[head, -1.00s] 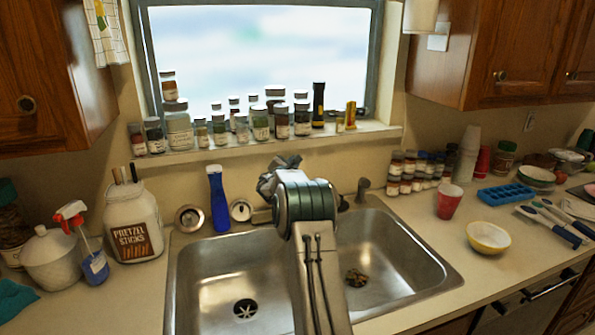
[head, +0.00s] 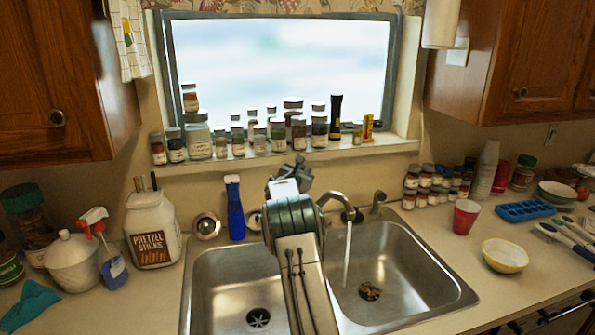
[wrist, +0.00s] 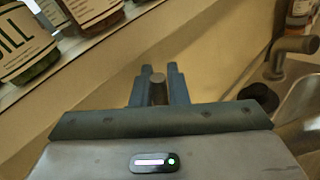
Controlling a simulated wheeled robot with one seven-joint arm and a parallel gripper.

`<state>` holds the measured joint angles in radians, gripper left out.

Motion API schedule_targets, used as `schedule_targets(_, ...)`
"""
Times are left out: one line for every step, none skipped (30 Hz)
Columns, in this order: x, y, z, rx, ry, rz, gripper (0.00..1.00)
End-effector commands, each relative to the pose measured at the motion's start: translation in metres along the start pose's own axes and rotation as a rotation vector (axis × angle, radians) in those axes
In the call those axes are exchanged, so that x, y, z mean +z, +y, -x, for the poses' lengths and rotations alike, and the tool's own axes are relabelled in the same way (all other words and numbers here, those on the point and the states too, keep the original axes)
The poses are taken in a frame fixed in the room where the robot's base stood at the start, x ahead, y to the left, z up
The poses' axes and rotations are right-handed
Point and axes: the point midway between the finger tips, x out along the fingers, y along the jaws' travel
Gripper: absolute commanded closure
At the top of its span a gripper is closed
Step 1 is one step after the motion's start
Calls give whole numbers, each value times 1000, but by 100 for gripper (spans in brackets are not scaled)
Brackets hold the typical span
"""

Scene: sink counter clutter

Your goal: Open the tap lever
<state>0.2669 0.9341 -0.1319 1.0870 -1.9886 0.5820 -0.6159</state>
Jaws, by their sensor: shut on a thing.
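The tap's curved metal spout (head: 337,194) shows just right of my arm in the head view. A stream of water (head: 347,255) runs from it into the right basin. In the wrist view, my gripper (wrist: 158,82) has its two blue-grey fingers close on either side of a short, dull metal tap lever (wrist: 158,92). The fingers are shut on the lever. In the head view my gripper (head: 298,172) is above the back of the sink, and my wrist hides the lever and the tap's base.
The double sink (head: 215,300) lies below my arm. A blue bottle (head: 235,210) stands at left behind it, and a small metal fixture (head: 377,203) at right. Several jars (head: 257,138) line the windowsill close above. A red cup (head: 465,216) stands right of the sink.

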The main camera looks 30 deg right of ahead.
Motion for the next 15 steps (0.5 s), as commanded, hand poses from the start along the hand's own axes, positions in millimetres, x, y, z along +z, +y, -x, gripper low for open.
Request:
schedule_targets(-2, 1, 1, 2, 3, -1, 100)
schedule_targets(-2, 1, 0, 2, 3, -2, 100)
schedule_targets(-2, 1, 0, 2, 3, -2, 100)
schedule_targets(-2, 1, 0, 2, 3, -2, 100)
schedule_targets(-2, 1, 0, 2, 3, -2, 100)
schedule_targets(-2, 1, 1, 2, 3, -2, 81)
schedule_targets(-2, 1, 1, 2, 3, -2, 72)
schedule_targets(-2, 1, 0, 2, 3, -2, 64)
schedule_targets(-1, 1, 0, 2, 2, -2, 64)
schedule_targets(-1, 1, 0, 2, 2, -2, 64)
schedule_targets(-1, 0, 0, 1, 2, -2, 64)
schedule_targets(-1, 0, 0, 1, 1, -2, 64)
schedule_targets(-1, 0, 0, 1, 1, -2, 64)
schedule_targets(-1, 0, 0, 1, 1, -2, 64)
schedule_targets(0, 0, 0, 0, 1, -2, 64)
